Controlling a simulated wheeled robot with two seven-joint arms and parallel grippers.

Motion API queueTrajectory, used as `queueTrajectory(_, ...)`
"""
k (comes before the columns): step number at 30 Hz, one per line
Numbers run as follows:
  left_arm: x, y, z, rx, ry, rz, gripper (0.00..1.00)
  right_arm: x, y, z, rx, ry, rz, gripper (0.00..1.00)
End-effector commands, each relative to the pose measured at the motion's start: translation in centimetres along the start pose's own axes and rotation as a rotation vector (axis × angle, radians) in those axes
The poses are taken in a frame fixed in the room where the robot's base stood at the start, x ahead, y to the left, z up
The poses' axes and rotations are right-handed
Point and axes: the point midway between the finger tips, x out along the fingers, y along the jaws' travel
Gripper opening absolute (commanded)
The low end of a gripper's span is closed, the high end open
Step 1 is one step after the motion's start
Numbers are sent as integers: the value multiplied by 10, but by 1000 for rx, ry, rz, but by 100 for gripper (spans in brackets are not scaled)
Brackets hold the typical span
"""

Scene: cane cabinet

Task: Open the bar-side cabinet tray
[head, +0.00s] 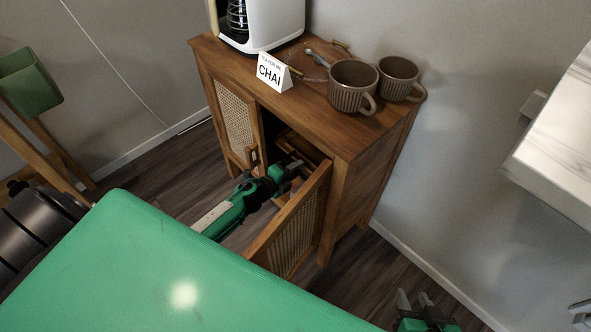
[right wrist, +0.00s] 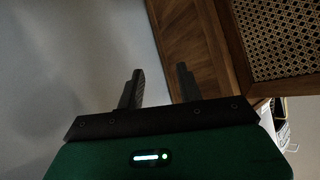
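The wooden cabinet (head: 345,135) has cane-panelled doors. Its right door (head: 290,230) stands wide open toward me, and its left door (head: 236,122) looks slightly ajar. A wooden tray (head: 296,146) shows partly in the dark interior; my left gripper and the door hide much of the lower inside. My left gripper (head: 294,168) reaches into the opening between the doors, just below the tray front. Its fingers are small and partly hidden, so contact and opening are unclear. My right gripper (head: 414,300) is open and empty, low to the right of the cabinet; its spread fingers show in the right wrist view (right wrist: 160,88).
On the cabinet top are a white machine (head: 275,22), a CHAI sign (head: 272,72) and two ribbed mugs (head: 352,88) (head: 399,78). A marble-topped counter (head: 560,140) juts in at right.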

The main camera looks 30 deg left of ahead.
Motion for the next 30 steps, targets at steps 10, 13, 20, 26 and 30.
queueTrajectory(10, 0, 0, 0, 0, 0, 0, 0, 0, 0, 0, -1, -2, 0, 36)
queueTrajectory(13, 0, 0, 0, 0, 0, 0, 0, 0, 0, 0, -1, -2, 1, 36)
queueTrajectory(20, -12, 4, -1, -1, 0, 3, 0, -1, 1, 1, -1, -13, 2, 36)
queueTrajectory(26, -47, 10, -1, -3, 0, 5, 0, -5, 4, 3, -3, -50, 12, 36)
queueTrajectory(30, -82, 18, -1, -3, -1, 6, 0, -10, 11, 2, 2, -85, 30, 36)
